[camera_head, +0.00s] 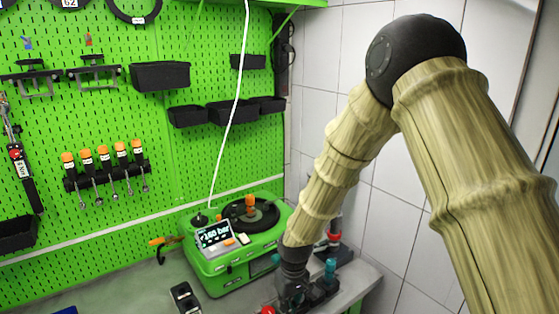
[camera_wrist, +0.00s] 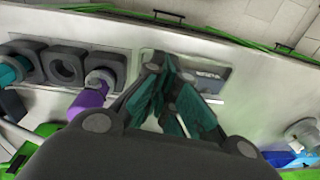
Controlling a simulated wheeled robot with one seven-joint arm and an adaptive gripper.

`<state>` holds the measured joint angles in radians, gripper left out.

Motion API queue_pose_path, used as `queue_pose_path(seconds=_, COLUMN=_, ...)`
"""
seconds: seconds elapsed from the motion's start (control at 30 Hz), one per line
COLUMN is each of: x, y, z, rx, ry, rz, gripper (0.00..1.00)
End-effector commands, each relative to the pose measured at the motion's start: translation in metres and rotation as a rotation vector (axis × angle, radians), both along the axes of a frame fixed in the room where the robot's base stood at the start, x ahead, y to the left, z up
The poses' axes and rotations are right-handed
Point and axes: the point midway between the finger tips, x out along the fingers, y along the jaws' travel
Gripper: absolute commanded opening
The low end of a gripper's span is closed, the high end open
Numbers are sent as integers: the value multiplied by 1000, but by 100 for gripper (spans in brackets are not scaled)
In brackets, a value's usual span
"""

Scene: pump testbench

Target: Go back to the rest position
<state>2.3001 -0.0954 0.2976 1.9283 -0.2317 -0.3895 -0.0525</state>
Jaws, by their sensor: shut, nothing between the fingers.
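My gripper (camera_wrist: 172,92) is in the middle of the wrist view, with its teal-padded fingers drawn together and nothing between them. It hangs over a grey bench surface with fittings below it. In the head view my arm comes in from the right, bends at a black elbow and reaches down to the bench beside the green pump unit (camera_head: 237,262). The gripper end (camera_head: 293,290) is low in that view, in front of dark and teal fittings, and its fingers are hard to make out there.
Black square blocks (camera_wrist: 67,66) and a purple part (camera_wrist: 91,99) lie left of my gripper. A green pegboard (camera_head: 105,115) with screwdrivers (camera_head: 103,160) and black bins (camera_head: 160,76) stands behind the bench. White tiles (camera_head: 318,60) form the wall at the right.

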Motion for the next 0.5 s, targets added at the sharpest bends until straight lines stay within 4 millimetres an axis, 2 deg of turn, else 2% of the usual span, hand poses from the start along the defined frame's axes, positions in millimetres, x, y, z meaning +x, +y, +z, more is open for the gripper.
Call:
queue_pose_path(seconds=0.03, x=-8, y=-6, z=-19, rx=5, ry=9, rz=-15, gripper=0)
queue_pose_path(seconds=0.17, x=-35, y=-22, z=-73, rx=29, ry=22, rz=-69, gripper=0)
queue_pose_path(seconds=0.27, x=-64, y=-39, z=-121, rx=47, ry=31, rz=-126, gripper=0)
queue_pose_path(seconds=0.5, x=-147, y=-86, z=-223, rx=62, ry=42, rz=-280, gripper=0)
